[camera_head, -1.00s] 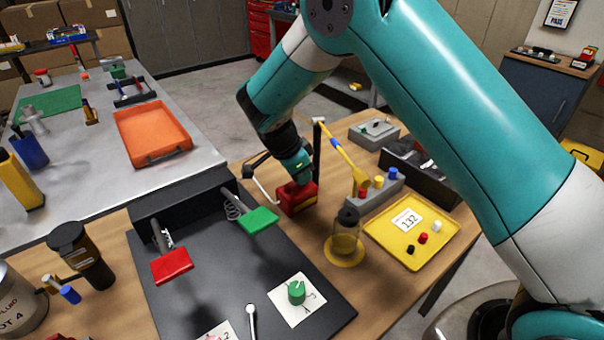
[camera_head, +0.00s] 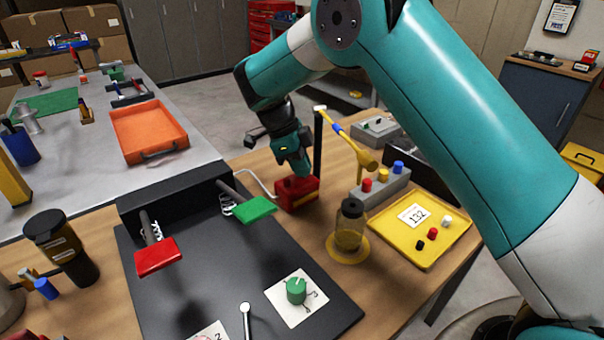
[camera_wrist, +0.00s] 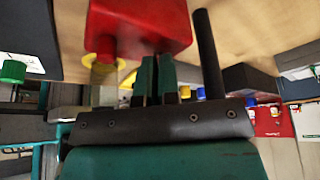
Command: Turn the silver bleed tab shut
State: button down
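A red block (camera_head: 297,193) stands on the wooden bench behind the green pedal, with a pale tube at its left side. My gripper (camera_head: 303,170) points down at its top. In the wrist view my two teal fingers (camera_wrist: 156,78) are close together with a narrow gap, their tips at the red block (camera_wrist: 150,25). I cannot make out a silver tab there; the fingers or the block may hide it. Whether anything is between the fingers does not show.
A black post (camera_head: 318,143) stands close right of my gripper, with a yellow-and-blue tool (camera_head: 345,137) beside it. A bottle (camera_head: 349,228), a grey block with coloured knobs (camera_head: 380,186) and a yellow tray (camera_head: 400,250) are to the right. Red (camera_head: 157,257) and green (camera_head: 252,210) pedals are in front.

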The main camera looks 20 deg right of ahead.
jog(key=shift+w+m+b, duration=0.1)
jog(key=shift+m+b, duration=0.35)
jog(key=shift+m, duration=0.15)
jog(key=shift+r, duration=0.1)
jog(key=c, duration=1.3)
grip_release()
jog(key=shift+c, duration=0.2)
jog(key=p+v, duration=1.7)
jog(key=p, duration=0.3)
jog(key=shift+w+d+r, duration=0.2)
jog(key=shift+w+d, duration=0.05)
jog(key=shift+w, duration=0.05)
